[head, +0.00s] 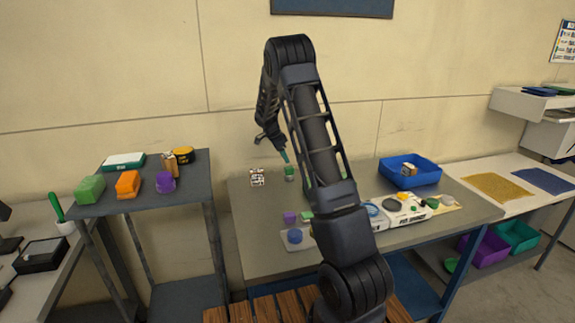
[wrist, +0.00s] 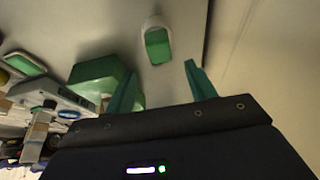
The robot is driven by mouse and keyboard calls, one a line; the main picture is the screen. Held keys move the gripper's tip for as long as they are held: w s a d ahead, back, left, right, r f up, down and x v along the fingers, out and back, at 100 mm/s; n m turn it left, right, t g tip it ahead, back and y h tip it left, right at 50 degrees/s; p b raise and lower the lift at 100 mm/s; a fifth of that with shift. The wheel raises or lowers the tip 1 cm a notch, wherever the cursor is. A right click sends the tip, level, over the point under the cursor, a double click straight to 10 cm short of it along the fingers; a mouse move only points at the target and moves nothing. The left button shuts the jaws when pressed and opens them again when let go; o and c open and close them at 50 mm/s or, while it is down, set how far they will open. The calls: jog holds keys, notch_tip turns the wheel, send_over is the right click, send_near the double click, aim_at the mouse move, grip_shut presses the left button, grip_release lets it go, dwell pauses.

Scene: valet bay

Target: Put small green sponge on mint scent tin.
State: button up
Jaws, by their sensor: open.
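A small green block, which looks like the small green sponge (wrist: 157,46), sits on a pale, rounded piece that looks like the mint scent tin (wrist: 151,21) in the wrist view. In the head view the green sponge (head: 289,169) and the tin under it (head: 290,178) stand near the back of the grey table. My gripper (head: 285,157) is just above them, pointing down. In the wrist view my gripper (wrist: 160,77) has its teal fingers apart with nothing between them. The sponge lies beyond the fingertips, not touching them.
A patterned cube (head: 257,177) stands left of the tin. A blue bin (head: 410,172) is at the table's right. Purple, green and blue pieces lie nearer the front. A side stand (head: 140,192) holds several coloured blocks. A larger green block (wrist: 95,76) shows beside my fingers.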

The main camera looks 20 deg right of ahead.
jog(key=s+a+r+n+t+y, duration=0.25)
jog(key=s+r+n, duration=0.65)
jog(key=s+r, duration=1.4)
jog(key=s+a+f+n+t+y, duration=0.1)
jog(key=s+n, duration=0.3)
jog(key=s, duration=0.9)
jog(key=s+a+f+n+t+y, duration=0.1)
jog(key=s+n, duration=0.4)
jog(key=s, duration=0.9)
jog(key=shift+s+f, duration=0.3)
jog(key=shift+f, duration=0.05)
jog(key=shift+d, duration=0.1)
